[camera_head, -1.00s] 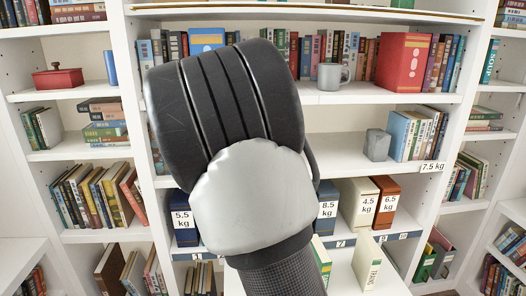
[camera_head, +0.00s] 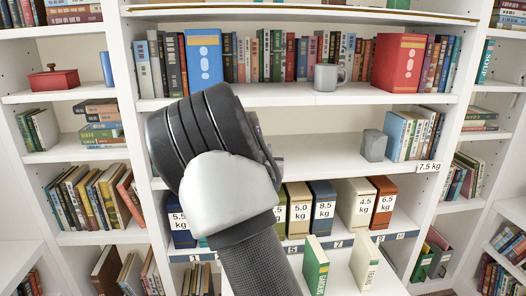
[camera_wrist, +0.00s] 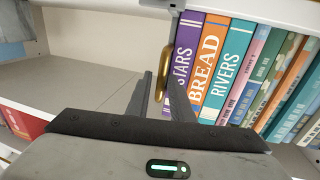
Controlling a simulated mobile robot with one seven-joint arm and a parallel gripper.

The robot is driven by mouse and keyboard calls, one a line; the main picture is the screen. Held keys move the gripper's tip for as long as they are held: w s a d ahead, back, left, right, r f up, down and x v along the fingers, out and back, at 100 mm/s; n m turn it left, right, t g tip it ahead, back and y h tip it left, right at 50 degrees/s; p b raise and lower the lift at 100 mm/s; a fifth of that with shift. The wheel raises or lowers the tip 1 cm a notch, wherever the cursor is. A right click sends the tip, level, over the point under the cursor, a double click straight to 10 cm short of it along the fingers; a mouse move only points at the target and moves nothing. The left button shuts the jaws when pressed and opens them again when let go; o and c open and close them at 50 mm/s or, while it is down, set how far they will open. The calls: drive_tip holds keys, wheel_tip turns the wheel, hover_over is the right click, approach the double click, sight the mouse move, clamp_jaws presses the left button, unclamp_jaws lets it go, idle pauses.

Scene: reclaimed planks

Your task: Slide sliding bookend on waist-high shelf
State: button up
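My gripper (camera_wrist: 160,82) shows in the wrist view with its two dark fingers apart. A brass handle (camera_wrist: 163,72) stands between the fingertips, close to the right one, with a small gap to the left one. The handle appears to belong to the sliding bookend, whose thin grey upright (camera_wrist: 175,28) stands at the end of the book row beside the purple STARS book (camera_wrist: 184,52). In the head view my arm hides the fingers, the handle and most of this row on the left of the middle shelf (camera_head: 320,155).
Right of my arm the middle shelf is bare up to a grey block (camera_head: 374,146) beside books (camera_head: 405,135). A grey mug (camera_head: 327,77) and a red book (camera_head: 399,63) stand on the shelf above. Weight-labelled binders (camera_head: 322,205) stand below.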

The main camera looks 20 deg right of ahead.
clamp_jaws()
drive_tip(key=s+d+b, duration=0.4)
drive_tip(key=d+b, duration=0.3)
drive_tip(key=d, duration=0.6)
drive_tip(key=shift+d, duration=0.3)
drive_tip(key=shift+o, duration=1.6)
unclamp_jaws()
